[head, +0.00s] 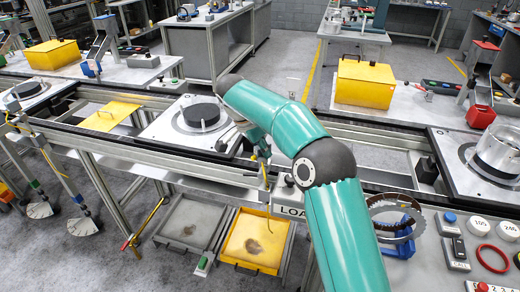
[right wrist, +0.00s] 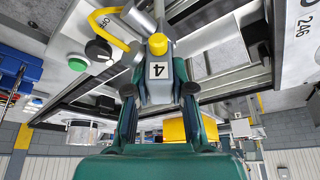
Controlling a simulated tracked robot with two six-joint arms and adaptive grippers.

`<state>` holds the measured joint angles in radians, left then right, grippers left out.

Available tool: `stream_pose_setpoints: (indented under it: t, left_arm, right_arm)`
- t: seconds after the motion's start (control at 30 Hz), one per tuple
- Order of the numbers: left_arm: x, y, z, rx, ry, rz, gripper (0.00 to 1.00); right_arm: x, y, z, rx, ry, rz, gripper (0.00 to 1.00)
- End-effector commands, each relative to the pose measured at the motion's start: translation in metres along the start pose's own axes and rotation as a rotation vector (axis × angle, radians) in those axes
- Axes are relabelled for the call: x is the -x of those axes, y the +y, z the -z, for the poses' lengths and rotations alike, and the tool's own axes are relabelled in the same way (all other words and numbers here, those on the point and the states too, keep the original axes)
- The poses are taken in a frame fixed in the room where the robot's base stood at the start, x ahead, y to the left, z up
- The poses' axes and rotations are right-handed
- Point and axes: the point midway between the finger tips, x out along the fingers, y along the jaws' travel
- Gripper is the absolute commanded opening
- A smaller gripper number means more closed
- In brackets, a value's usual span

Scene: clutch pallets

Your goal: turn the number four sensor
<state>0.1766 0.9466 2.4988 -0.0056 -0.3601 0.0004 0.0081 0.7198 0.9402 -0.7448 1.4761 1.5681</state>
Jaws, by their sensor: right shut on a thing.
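The number four sensor (right wrist: 158,71) is a grey block with a white "4" label and a yellow cap, upper middle in the right wrist view. My right gripper (right wrist: 158,92) has its dark fingers on both sides of the block and is shut on it. In the head view my right gripper (head: 262,152) is at the conveyor's front edge, below the bend of my teal arm. The sensor is mostly hidden there. My left gripper is not in view.
A pallet (head: 160,131) with a black disc (head: 201,115) sits on the conveyor, left of my gripper. A yellow box (head: 364,82) stands behind my arm. In the wrist view, a yellow cable (right wrist: 104,24) and a green button (right wrist: 77,63) are close to the sensor.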

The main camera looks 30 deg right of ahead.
Motion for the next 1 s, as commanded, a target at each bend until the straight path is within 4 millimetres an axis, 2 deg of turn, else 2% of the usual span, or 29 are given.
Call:
stream_pose_setpoints:
  t: [0.1, 0.13, 0.27, 0.53, 0.67, 1.0]
  left_arm:
    - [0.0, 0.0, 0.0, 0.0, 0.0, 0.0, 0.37]
    - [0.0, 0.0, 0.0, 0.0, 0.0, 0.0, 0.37]
    - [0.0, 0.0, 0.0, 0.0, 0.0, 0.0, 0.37]
    - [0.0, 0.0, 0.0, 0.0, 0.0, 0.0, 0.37]
    - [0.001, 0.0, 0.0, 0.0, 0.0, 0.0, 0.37]
    - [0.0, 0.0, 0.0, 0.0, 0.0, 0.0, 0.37]
  right_arm:
    - [0.001, 0.0, 0.002, -0.001, 0.004, 0.003, 0.0]
    - [0.001, 0.0, 0.002, -0.001, 0.004, 0.003, 0.28]
    - [0.001, 0.0, 0.002, 0.0, 0.003, 0.002, 0.48]
    - [0.001, 0.0, 0.001, 0.001, 0.002, 0.001, 0.48]
    - [0.006, 0.0, 0.0, 0.001, 0.002, 0.002, 0.48]
    - [0.056, -0.001, 0.0, -0.001, 0.002, 0.005, 0.48]
